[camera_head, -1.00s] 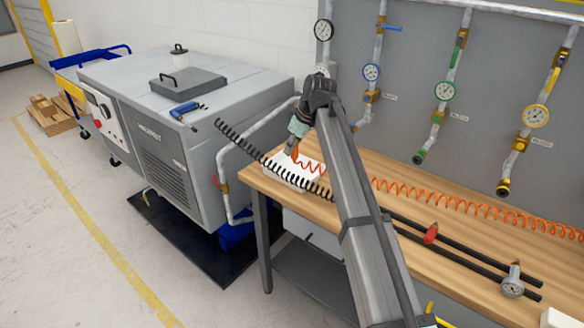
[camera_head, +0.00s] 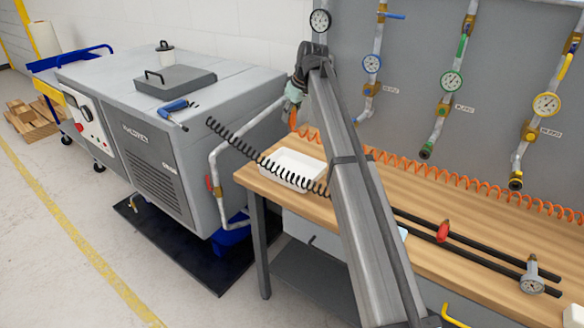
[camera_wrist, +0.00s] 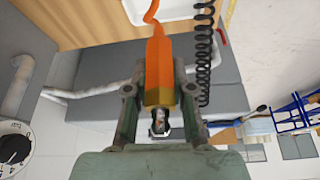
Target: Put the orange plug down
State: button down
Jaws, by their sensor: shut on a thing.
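The orange plug (camera_wrist: 159,62) is held between the two fingers of my gripper (camera_wrist: 159,92) in the wrist view. Its metal end points back toward the palm, and an orange coiled hose leaves its other end. In the head view my gripper (camera_head: 294,96) is raised above the far left part of the wooden workbench (camera_head: 262,184), near the wall. The plug (camera_head: 292,118) hangs below it, small and partly hidden. It appears clear of the bench.
A white tray (camera_head: 292,160) sits on the bench's left end, with a black coiled hose (camera_head: 243,145) in front of it. A grey machine (camera_head: 170,150) stands to the left. Gauges and pipes line the wall.

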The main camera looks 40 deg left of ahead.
notch_tip(320, 180, down, 19)
jog(key=p, duration=0.4)
jog(key=shift+s+d, duration=0.1)
jog(key=shift+d, duration=0.05)
jog(key=shift+f, duration=0.1)
jog(key=c, duration=1)
grip_release()
jog(key=b+v, duration=0.2)
jog(key=v, duration=1)
jog(key=shift+b, duration=0.3)
